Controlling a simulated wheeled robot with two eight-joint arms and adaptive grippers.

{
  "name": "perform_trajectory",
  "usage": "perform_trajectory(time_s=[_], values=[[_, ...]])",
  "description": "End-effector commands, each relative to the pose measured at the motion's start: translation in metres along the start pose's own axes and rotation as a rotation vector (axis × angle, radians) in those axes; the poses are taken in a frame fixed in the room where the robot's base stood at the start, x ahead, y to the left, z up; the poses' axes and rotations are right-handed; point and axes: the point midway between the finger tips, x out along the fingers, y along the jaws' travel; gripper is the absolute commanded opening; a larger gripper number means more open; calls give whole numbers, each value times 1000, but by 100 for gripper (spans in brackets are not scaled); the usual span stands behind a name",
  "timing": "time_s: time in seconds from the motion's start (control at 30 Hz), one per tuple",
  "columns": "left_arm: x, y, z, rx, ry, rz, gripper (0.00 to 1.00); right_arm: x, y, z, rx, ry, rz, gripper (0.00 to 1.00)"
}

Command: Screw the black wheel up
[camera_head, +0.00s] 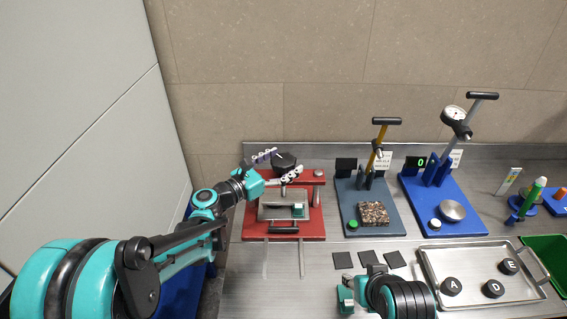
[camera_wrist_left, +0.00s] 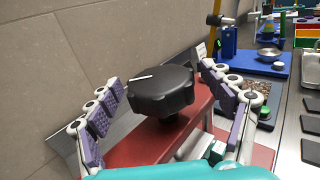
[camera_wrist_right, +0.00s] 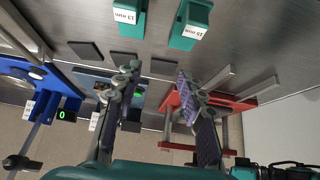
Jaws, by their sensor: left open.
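The black wheel (camera_head: 284,160) is a lobed knob with a white mark on top. It sits on the red press (camera_head: 312,224) at the back of the bench. In the left wrist view the wheel (camera_wrist_left: 161,92) stands between the spread fingers of my left gripper (camera_wrist_left: 163,105). The fingers are apart from it on both sides. My left gripper (camera_head: 277,168) is open and empty. My right gripper (camera_wrist_right: 155,95) has its two fingers spread wide with nothing between them. In the head view only part of the right arm shows at the bottom, and the fingers are hard to make out.
Right of the red press stand a grey-blue press (camera_head: 352,220) with a yellow lever and a blue press (camera_head: 470,222) with a gauge. Black squares (camera_head: 368,259) lie in front. A metal tray (camera_head: 462,298) holds black weights (camera_head: 452,286). A green bin (camera_head: 549,252) is far right.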

Motion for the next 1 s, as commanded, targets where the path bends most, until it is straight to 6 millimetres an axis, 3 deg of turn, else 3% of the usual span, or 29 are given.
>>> perform_trajectory(time_s=[0.07, 0.2, 0.27, 0.67, 1.0], values=[[0, 0, 0, 0, 0, 0, 79, 0, 0, 0, 0, 0, 0, 40], [0, 0, 0, 0, 0, 0, 42, 0, 0, 0, 0, 0, 0, 40], [0, 0, 0, 0, 0, 0, 31, 0, 0, 0, 0, 0, 0, 40], [0, -2, 0, 0, 0, 52, 31, -1, 0, 0, 0, 0, 0, 40], [1, -4, 0, 1, 0, 293, 31, -3, 0, -2, 0, 0, 0, 40]])
